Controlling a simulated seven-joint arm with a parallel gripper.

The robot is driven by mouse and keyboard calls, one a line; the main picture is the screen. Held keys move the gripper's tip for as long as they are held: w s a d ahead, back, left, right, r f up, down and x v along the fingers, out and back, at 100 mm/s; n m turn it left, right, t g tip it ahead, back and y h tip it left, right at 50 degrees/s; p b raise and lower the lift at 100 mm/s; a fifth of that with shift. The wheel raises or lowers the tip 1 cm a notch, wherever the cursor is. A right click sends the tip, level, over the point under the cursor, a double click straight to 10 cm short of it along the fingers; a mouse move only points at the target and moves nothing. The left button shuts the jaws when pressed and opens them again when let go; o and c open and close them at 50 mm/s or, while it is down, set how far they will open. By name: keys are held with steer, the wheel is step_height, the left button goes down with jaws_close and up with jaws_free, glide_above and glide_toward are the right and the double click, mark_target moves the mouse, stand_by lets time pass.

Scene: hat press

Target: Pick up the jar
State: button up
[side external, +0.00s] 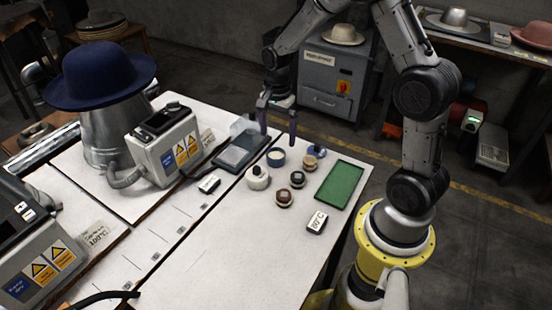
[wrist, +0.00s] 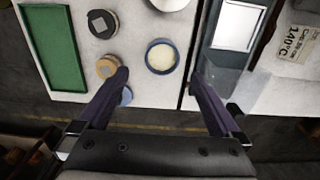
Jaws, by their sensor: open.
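A blue round jar (side external: 276,157) with cream contents stands open on the white table, left of several small round pieces. In the wrist view the jar (wrist: 161,57) lies just ahead of the gap between my fingertips. My gripper (side external: 278,136) points down with its fingers spread and nothing between them, above the back edge of the table by the jar. In the wrist view my gripper (wrist: 158,76) shows one finger on each side below the jar. No contact with the jar is visible.
Close by are a white knobbed pot (side external: 257,178), wooden-based round pieces (side external: 283,198) and a green tray (side external: 340,184). A grey flat device (side external: 238,152) stands left of the jar.

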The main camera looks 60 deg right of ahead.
mark_target(276, 156)
steer(key=shift+w+a+f, duration=0.1)
steer(key=shift+f, duration=1.9)
steer(key=shift+w+f, duration=0.1)
steer(key=shift+f, duration=1.9)
steer(key=shift+c, duration=0.3)
jaws_close()
steer(key=shift+r, duration=0.1)
